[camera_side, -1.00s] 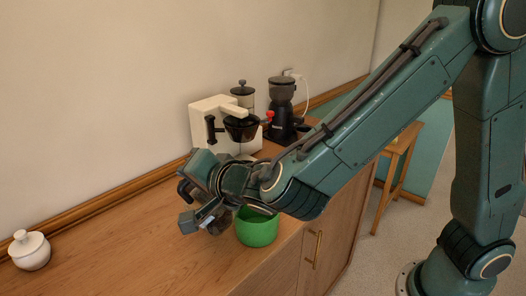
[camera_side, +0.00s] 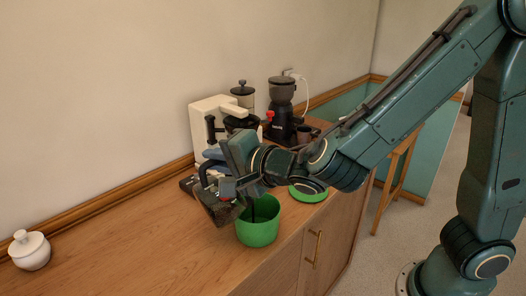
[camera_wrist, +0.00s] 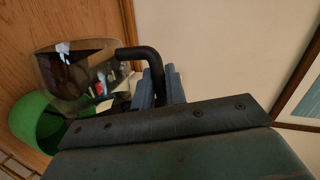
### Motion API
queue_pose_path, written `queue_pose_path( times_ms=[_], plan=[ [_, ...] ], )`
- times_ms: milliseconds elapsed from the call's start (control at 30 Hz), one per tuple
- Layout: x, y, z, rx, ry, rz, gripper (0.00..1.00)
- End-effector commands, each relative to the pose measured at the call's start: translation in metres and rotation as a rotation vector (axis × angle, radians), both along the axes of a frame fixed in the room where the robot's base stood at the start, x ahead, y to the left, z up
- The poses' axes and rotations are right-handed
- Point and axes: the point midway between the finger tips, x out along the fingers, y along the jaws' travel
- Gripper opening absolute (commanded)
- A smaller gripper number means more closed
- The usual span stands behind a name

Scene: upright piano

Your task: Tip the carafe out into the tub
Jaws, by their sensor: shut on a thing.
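My gripper (camera_side: 228,186) is shut on the black handle of the glass carafe (camera_side: 221,212). In the side view the carafe is tilted beside the upper left rim of the green tub (camera_side: 258,232), and the gripper partly hides it. A dark streak shows at the tub's mouth; I cannot tell whether it is liquid or part of the carafe. In the wrist view the handle (camera_wrist: 154,62) runs to the gripper fingers (camera_wrist: 162,88), and the clear carafe body (camera_wrist: 95,58) has dark brown contents. The tub (camera_wrist: 36,118) shows below left of it.
A white coffee maker (camera_side: 199,122) and a dark grinder (camera_side: 282,92) stand behind on the wooden counter. A green disc (camera_side: 308,194) lies right of the tub. A lidded white pot (camera_side: 30,250) stands far left, with clear counter between.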

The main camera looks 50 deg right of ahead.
Motion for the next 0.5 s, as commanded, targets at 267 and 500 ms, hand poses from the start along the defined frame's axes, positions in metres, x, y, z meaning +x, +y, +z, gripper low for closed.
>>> queue_pose_path(
  times_ms=[267, 500],
  plan=[
    [-0.0012, -0.0065, 0.0031, 0.027, -0.011, -0.001, 0.0],
    [-0.0028, -0.0114, 0.0045, 0.05, -0.016, 0.0, 0.0]
  ],
)
